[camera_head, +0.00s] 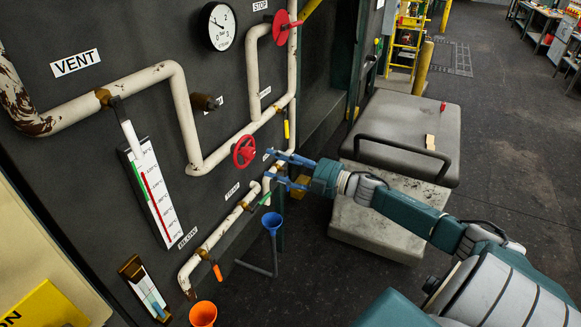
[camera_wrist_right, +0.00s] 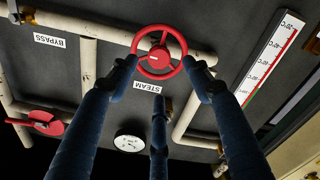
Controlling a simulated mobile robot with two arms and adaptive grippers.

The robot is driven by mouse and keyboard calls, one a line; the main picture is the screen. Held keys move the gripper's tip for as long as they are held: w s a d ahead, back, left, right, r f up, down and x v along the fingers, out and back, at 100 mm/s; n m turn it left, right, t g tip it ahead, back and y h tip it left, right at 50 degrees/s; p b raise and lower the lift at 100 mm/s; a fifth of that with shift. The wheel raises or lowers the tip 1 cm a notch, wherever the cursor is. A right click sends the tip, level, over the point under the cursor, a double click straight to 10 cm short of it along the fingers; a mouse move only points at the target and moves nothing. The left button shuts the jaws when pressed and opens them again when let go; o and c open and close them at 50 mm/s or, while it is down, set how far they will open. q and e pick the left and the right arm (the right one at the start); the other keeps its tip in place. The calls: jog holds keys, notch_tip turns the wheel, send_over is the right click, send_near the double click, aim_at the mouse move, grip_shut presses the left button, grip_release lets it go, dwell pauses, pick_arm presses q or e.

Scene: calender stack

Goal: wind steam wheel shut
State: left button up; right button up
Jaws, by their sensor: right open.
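The red steam wheel (camera_head: 244,151) is a spoked handwheel on a white pipe of the dark panel. In the right wrist view the wheel (camera_wrist_right: 182,53) is face-on, with the STEAM label (camera_wrist_right: 148,87) beside it. My right gripper (camera_head: 270,165) is open and empty, its blue fingers pointing at the panel just right of the wheel in the head view. In the wrist view the spread fingers of the gripper (camera_wrist_right: 160,68) lie at either side of the wheel's rim, with a third finger below it. I cannot tell whether any finger touches the rim.
A second red wheel (camera_head: 281,27) sits higher on the panel, near a pressure gauge (camera_head: 221,27). A grey box (camera_head: 408,130) is behind my right arm. Open floor lies at the right.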

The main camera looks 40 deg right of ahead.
jog(key=shift+v, duration=2.3)
